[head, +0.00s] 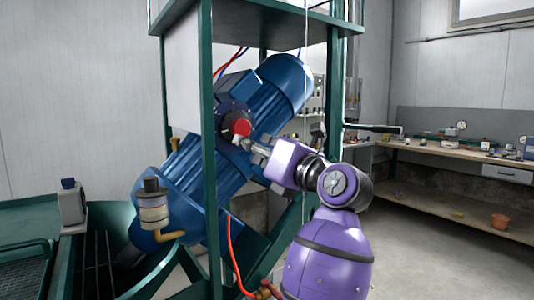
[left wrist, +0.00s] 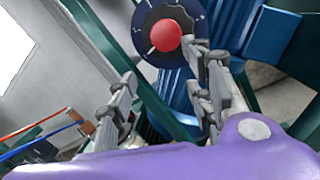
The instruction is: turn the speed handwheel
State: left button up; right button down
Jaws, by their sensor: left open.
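The speed handwheel (head: 234,121) is a dark round wheel with a red knob at its centre, mounted on the blue motor. In the left wrist view the handwheel (left wrist: 166,36) shows at the top, against a dark blue dial with white marks. My left gripper (head: 245,142) is close to the handwheel, at its lower right in the head view. In the left wrist view the left gripper (left wrist: 166,66) has its two fingers spread apart with nothing between them, pointing toward the handwheel. I cannot tell whether a fingertip touches the rim. My right gripper is not in view.
Green frame posts (head: 209,180) stand around the blue motor (head: 275,95), one just left of the handwheel. A red hose (head: 232,258) hangs below. A workbench (head: 455,152) with small items runs along the right wall, with open floor before it.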

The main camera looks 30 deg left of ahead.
aim_at(241, 128)
pick_arm(q)
jog(key=w+a+r, duration=0.1)
jog(key=a, duration=0.1)
jog(key=w+a+r+h, duration=0.1)
jog(key=a, duration=0.1)
jog(key=w+a+r+h+p, duration=0.1)
jog(key=w+a, duration=0.1)
jog(key=shift+r+n+t, duration=0.25)
jog(key=shift+n+t, duration=0.05)
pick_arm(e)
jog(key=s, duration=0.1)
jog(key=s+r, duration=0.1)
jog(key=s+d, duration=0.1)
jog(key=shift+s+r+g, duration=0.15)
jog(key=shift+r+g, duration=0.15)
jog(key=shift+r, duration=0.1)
